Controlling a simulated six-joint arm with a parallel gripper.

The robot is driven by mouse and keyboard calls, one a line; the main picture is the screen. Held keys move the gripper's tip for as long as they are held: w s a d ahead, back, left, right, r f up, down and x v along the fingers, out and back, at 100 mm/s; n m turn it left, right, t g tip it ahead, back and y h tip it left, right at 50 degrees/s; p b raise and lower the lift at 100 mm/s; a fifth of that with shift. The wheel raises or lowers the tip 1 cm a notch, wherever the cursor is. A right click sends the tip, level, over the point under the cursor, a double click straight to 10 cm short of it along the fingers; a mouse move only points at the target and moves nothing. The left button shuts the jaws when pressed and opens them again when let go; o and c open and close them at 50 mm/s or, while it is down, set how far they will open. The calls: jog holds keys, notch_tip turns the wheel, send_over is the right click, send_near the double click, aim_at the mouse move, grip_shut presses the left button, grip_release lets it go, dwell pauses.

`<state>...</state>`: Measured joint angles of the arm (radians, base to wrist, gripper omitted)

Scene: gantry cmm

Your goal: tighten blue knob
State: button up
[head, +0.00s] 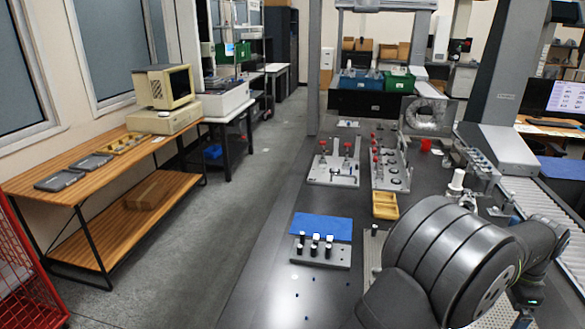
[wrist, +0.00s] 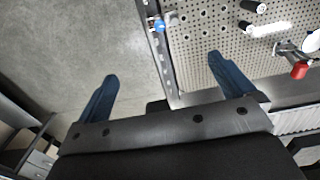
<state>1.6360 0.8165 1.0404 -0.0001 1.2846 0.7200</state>
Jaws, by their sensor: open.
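The blue knob (wrist: 159,25) shows at the top of the wrist view, on a metal rail along the left edge of a perforated plate (wrist: 205,38). My gripper (wrist: 161,66) is open, its two dark blue fingers spread wide with nothing between them. The knob lies beyond the fingertips, roughly in line with the gap, and apart from both fingers. In the head view my arm fills the lower right and my gripper is not visible. I cannot make out the blue knob there.
On the perforated plate are a red-ended clamp (wrist: 300,69), a white piece (wrist: 271,29) and black cylinders. The table's near left part is mostly clear.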

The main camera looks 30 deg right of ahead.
jog(key=c, duration=1.1)
jog(key=shift+o, duration=0.2)
notch_tip(320, 180, down, 18)
jog(key=n, duration=1.2)
jog(key=shift+w+a+f+n, duration=0.1)
jog(key=shift+f+n, duration=0.1)
jog(key=shift+n, duration=0.2)
grip_shut()
